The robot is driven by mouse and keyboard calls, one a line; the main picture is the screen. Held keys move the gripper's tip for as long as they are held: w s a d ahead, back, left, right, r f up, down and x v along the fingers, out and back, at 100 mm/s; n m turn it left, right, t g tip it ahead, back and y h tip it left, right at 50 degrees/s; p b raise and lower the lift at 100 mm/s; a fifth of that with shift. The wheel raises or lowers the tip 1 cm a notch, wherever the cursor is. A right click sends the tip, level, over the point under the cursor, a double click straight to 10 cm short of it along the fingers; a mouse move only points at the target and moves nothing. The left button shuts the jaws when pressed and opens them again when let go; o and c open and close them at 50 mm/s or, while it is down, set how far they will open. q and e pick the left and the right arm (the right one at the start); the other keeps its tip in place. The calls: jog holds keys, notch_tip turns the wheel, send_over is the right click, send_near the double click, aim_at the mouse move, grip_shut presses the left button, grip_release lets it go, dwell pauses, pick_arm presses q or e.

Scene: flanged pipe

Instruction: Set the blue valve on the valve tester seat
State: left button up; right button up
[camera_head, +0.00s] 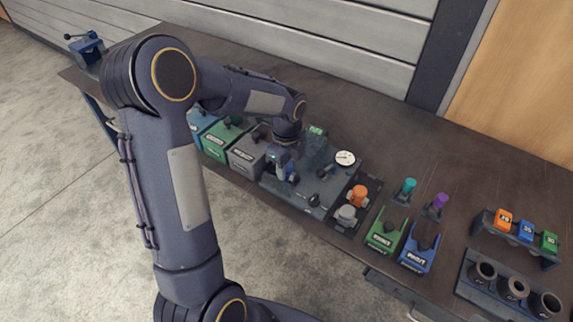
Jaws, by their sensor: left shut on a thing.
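My left gripper (281,156) points down over the left part of the valve tester (317,208), a dark plate with a round white gauge (344,158). It is shut on a small dark-blue piece, which looks like the blue valve (291,174). The valve is mostly hidden by the gripper, and I cannot tell whether it touches the tester seat. An orange valve (358,196) and a grey valve (347,213) stand on a dark holder right of the tester. My right gripper is not in view.
A grey box (246,154) and a green box (220,140) stand left of the tester. The table's back right is clear.

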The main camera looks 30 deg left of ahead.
pick_arm(q)
jog(key=o, duration=1.4)
jog(key=shift+o, duration=1)
notch_tip(320, 180, up, 4)
jog(key=p, duration=0.3)
jog(key=shift+r+p, duration=1.45)
jog(key=shift+r, duration=0.15)
jog(key=shift+f, duration=0.1)
